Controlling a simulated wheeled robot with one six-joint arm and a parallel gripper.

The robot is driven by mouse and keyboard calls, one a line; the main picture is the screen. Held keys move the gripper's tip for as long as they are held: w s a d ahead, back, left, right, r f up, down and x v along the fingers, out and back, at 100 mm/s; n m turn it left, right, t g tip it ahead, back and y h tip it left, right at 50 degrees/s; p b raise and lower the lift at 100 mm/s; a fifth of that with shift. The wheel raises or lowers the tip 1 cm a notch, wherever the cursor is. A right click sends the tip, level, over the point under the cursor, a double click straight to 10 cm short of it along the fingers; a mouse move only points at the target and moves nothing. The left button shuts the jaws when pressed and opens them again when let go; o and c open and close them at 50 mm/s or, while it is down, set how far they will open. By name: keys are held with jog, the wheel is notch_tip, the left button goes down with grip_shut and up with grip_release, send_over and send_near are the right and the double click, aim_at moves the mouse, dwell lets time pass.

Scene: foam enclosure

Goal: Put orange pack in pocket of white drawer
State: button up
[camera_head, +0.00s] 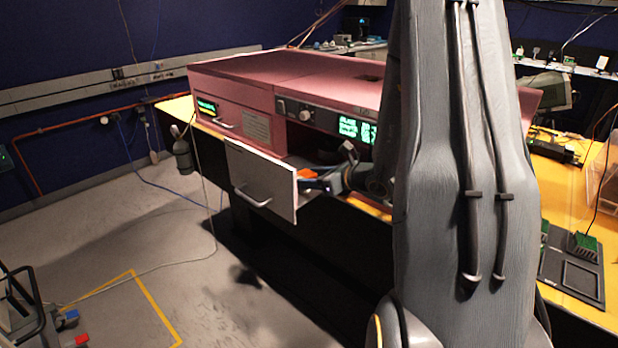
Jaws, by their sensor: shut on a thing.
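The white drawer (259,183) is pulled out from the pink cabinet, and its front panel with a curved handle faces the lower left. The orange pack (307,175) shows as a small orange patch just behind the drawer front's right edge. My gripper (321,180) reaches in from the right, low at the drawer's open side, and is shut on the orange pack. The drawer's inside and its pocket are mostly hidden by the front panel and my arm. I cannot tell whether the pack touches the drawer.
The pink cabinet (265,76) stands on a yellow-topped bench, with green displays on its front. A dark bottle-like object (182,152) hangs left of the drawer. My arm blocks much of the right side. The floor in front of the drawer is open, with a thin cable across it.

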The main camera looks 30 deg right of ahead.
jog(key=shift+f, duration=0.2)
jog(key=o, duration=1.1)
jog(key=shift+o, duration=0.2)
jog(key=shift+r, duration=0.1)
jog(key=shift+s+r, duration=0.1)
jog(key=shift+r, duration=0.05)
jog(key=b+v, duration=0.2)
jog(key=v, duration=0.9)
jog(key=shift+s, duration=0.4)
jog(key=shift+d+r, duration=0.1)
